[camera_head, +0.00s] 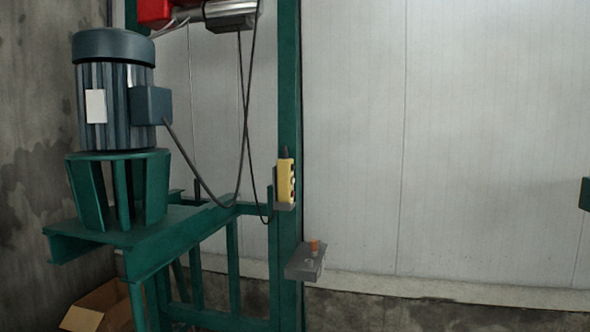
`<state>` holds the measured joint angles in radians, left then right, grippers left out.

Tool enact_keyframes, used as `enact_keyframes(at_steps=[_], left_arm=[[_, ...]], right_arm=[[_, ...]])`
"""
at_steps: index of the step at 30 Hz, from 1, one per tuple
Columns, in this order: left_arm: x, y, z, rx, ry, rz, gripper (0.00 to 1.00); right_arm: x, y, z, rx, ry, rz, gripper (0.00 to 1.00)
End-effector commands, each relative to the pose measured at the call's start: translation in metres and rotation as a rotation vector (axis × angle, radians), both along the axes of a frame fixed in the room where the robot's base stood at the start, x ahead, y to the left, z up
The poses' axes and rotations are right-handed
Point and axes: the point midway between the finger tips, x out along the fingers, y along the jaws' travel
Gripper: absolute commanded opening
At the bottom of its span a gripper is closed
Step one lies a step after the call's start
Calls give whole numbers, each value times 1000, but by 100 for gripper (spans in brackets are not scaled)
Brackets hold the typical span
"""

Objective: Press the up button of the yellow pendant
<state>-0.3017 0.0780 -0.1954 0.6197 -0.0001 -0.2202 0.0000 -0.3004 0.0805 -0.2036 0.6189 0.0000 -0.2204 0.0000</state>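The yellow pendant (285,181) hangs upright against the green post, right of the motor. Its narrow side with several small buttons faces right; which one is the up button is too small to tell. A dark grey holder sits around its lower end, and a dark tip sticks up from its top. Neither of my grippers shows in the head view.
A big blue-grey motor (115,90) stands on a green steel frame (160,247) at the left. A grey box (304,262) with an orange knob juts from the post below the pendant. Black cables loop beside the post (289,80). A cardboard box (98,307) lies at lower left.

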Motion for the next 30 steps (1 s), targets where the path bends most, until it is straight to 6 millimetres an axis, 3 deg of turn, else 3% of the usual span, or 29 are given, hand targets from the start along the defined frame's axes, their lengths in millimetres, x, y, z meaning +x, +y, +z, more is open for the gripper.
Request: enact_keyframes(at_steps=[6, 18, 30], left_arm=[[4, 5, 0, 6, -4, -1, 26], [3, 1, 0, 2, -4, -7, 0], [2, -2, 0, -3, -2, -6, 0]], right_arm=[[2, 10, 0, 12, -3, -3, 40], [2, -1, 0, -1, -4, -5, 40], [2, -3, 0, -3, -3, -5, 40]])
